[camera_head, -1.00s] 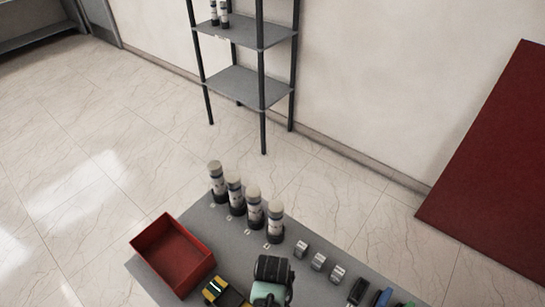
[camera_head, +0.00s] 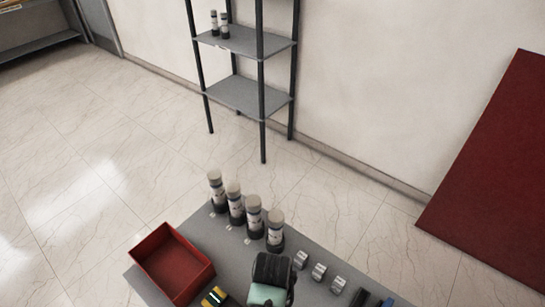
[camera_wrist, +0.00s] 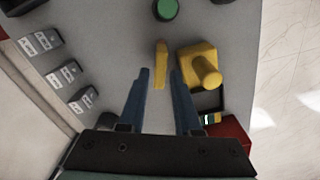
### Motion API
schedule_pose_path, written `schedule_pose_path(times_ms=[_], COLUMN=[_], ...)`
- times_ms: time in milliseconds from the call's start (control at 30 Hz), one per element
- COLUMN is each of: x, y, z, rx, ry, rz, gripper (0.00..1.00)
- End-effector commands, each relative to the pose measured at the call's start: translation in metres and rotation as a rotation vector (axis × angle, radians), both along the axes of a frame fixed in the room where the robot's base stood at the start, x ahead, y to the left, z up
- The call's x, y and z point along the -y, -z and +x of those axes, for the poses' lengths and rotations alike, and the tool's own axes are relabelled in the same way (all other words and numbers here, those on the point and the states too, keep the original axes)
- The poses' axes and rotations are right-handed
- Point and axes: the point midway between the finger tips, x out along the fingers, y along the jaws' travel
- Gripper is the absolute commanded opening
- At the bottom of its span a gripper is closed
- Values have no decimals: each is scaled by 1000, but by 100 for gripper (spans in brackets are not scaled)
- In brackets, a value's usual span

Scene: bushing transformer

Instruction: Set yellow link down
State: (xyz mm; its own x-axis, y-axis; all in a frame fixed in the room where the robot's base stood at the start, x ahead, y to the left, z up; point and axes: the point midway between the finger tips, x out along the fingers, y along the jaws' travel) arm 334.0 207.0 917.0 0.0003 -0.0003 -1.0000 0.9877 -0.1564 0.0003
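A slim yellow bar, which looks like the yellow link (camera_wrist: 161,65), lies over the grey table top in the wrist view, with its near end between my fingertips in the picture. My gripper (camera_wrist: 161,74) has two blue fingers spread apart, with a gap on both sides of the bar. I cannot tell its height above the table. Beside it to the right is a bulkier yellow part with a round knob (camera_wrist: 201,70). In the head view my arm's end hides this part of the table.
A red open box (camera_head: 172,262) stands on the grey table's left side. Several pale-topped cylinders (camera_head: 236,203) line the back edge. Silver blocks (camera_head: 319,271) sit to the right. A green round thing (camera_wrist: 166,9) is beyond the link. A shelf (camera_head: 246,95) stands behind.

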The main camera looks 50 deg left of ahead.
Motion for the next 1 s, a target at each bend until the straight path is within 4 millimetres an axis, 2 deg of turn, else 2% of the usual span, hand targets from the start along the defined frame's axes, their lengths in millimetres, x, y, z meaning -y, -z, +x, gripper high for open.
schedule_pose_path(times_ms=[100,300,467,733,767,867,967,1000], x=[-1,-1,0,-1,-1,-3,-3,0], y=[-25,-56,-66,-70,-73,-97,-149,-179], z=[1,1,0,5,10,46,108,135], rx=[3,2,0,12,29,144,350,450], ry=[-2,-1,-1,8,19,95,226,286], rz=[2,1,0,8,18,93,236,308], gripper=[32,32,32,32,32,32,32,32])
